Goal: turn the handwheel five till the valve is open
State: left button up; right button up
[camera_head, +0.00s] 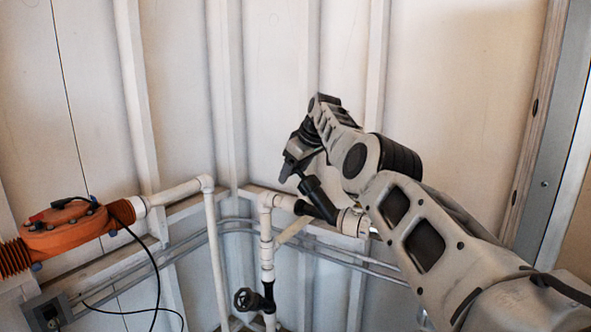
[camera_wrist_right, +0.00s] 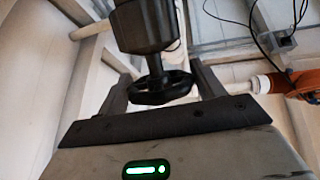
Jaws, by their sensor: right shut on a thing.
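A black handwheel (camera_wrist_right: 160,88) sits between the two fingers of my right gripper (camera_wrist_right: 162,92) in the right wrist view, on the end of a dark valve body (camera_wrist_right: 145,25). In the head view my right gripper (camera_head: 296,168) comes in from the right and is shut on this handwheel, at the upper end of the tilted black valve (camera_head: 318,200) on the white pipe. The wheel itself is mostly hidden by the gripper there. No number shows on it, and I cannot tell how far the valve is open. My left gripper is not in view.
A second black handwheel (camera_head: 247,300) stands lower on the vertical white pipe (camera_head: 266,245). An orange reactor unit (camera_head: 65,232) with a black cable is at the left. White pipes and grey conduits run along the panelled walls close behind the valve.

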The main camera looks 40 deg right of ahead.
jog(key=o, duration=0.9)
jog(key=shift+r, duration=0.1)
jog(key=shift+s+b, duration=0.1)
jog(key=shift+b, duration=0.2)
jog(key=b+v, duration=0.1)
jog(key=b, duration=0.3)
jog(key=shift+s+r, duration=0.2)
jog(key=shift+s, duration=0.15)
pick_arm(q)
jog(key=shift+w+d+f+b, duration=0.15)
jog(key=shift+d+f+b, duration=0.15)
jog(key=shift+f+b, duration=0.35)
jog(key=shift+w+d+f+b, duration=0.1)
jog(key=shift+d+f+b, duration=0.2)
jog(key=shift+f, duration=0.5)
pick_arm(e)
jog(key=shift+w+v, duration=0.2)
jog(key=shift+v, duration=6.85)
jog(key=shift+r, duration=0.15)
